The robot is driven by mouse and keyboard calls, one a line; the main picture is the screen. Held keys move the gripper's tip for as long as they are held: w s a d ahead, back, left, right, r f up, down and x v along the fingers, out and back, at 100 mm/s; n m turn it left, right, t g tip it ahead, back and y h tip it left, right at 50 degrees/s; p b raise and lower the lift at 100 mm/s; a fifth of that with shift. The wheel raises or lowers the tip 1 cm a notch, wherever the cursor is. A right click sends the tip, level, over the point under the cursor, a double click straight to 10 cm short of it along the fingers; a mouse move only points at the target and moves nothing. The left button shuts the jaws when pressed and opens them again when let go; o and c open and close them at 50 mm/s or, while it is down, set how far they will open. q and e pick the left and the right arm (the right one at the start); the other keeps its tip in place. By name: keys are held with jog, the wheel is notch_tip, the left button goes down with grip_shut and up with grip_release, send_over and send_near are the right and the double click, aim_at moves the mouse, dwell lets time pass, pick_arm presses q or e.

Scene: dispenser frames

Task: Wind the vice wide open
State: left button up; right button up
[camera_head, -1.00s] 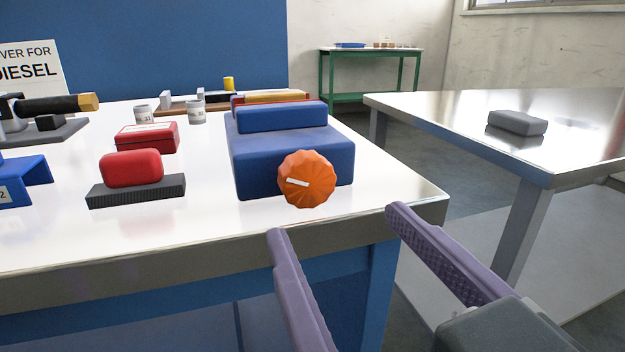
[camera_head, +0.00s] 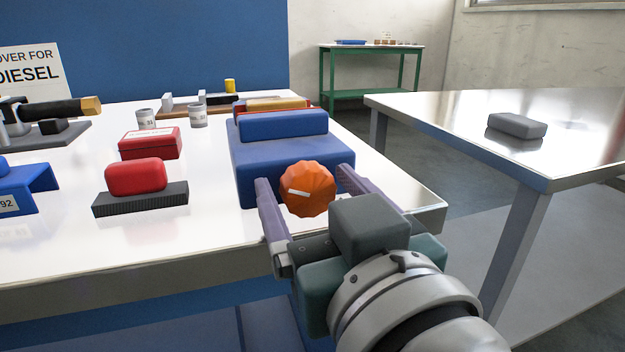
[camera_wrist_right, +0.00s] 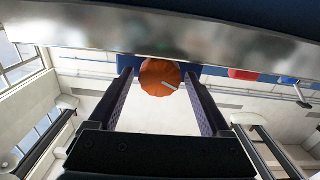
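The blue vice (camera_head: 262,160) stands on the metal-topped bench near its right front corner. Its orange fluted knob (camera_head: 307,189) faces me and has a white mark that lies nearly level, towards the left. My right gripper (camera_head: 305,182) is open, with one purple finger on each side of the knob. In the right wrist view the knob (camera_wrist_right: 160,77) sits between the fingertips, with a gap visible at least on the right side. I cannot tell whether either finger touches it. My left gripper is not in view.
A red block on a dark ribbed base (camera_head: 138,187), a red box (camera_head: 150,143) and a blue bracket (camera_head: 28,188) stand left of the vice. Grey cans (camera_head: 197,117) are behind. A second metal table (camera_head: 520,150) is at the right, beyond a gap.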

jog(key=c, duration=1.2)
jog(key=n, duration=0.5)
jog(key=shift+a, duration=0.1)
jog(key=o, duration=1.4)
